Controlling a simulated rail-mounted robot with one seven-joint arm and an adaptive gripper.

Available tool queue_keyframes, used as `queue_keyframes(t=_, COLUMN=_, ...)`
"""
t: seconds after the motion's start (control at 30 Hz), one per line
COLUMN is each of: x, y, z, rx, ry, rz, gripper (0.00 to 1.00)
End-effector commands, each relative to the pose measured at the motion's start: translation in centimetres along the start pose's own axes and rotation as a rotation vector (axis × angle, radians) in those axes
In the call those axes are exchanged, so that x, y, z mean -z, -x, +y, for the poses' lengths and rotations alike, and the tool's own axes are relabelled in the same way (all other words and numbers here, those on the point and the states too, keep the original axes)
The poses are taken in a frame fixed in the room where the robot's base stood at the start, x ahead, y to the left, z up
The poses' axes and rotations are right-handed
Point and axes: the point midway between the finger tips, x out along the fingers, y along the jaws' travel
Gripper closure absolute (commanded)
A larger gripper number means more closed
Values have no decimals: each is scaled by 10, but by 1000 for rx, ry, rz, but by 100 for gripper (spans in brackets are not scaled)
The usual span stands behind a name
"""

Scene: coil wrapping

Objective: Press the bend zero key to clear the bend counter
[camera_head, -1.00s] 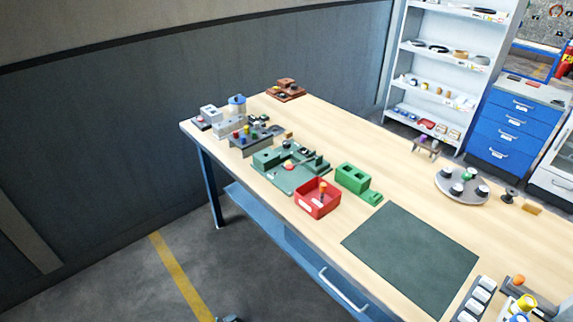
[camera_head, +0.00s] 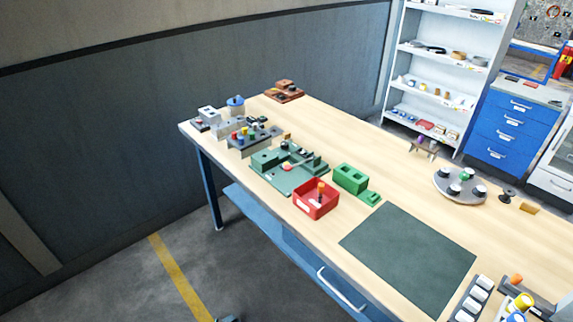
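A green bench fixture (camera_head: 305,178) stands left of the middle of the workbench, with a reddish round part (camera_head: 287,167) on it. Behind it stands a small dark stand (camera_head: 246,147) with several coloured knobs or buttons on top. Grey box-like devices (camera_head: 208,114) stand at the far left end of the bench. The bend zero key and bend counter are too small to tell apart on any of these. My gripper is not in view.
A red open box (camera_head: 316,212) and a green block holder (camera_head: 350,178) stand mid-bench. A dark mat (camera_head: 408,258) lies in front, bare. A round grey tray (camera_head: 441,190) bears several small parts. The bench's back middle (camera_head: 345,135) is clear.

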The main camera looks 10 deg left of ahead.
Motion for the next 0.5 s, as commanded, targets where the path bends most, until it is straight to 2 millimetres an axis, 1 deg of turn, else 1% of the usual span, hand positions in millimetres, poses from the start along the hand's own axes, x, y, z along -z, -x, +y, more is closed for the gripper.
queue_keyframes(t=0.03, x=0, y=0, z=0, rx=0, ry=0, rz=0, gripper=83)
queue_keyframes(t=0.13, x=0, y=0, z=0, rx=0, ry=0, rz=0, gripper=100)
queue_keyframes(t=0.5, x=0, y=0, z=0, rx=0, ry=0, rz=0, gripper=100)
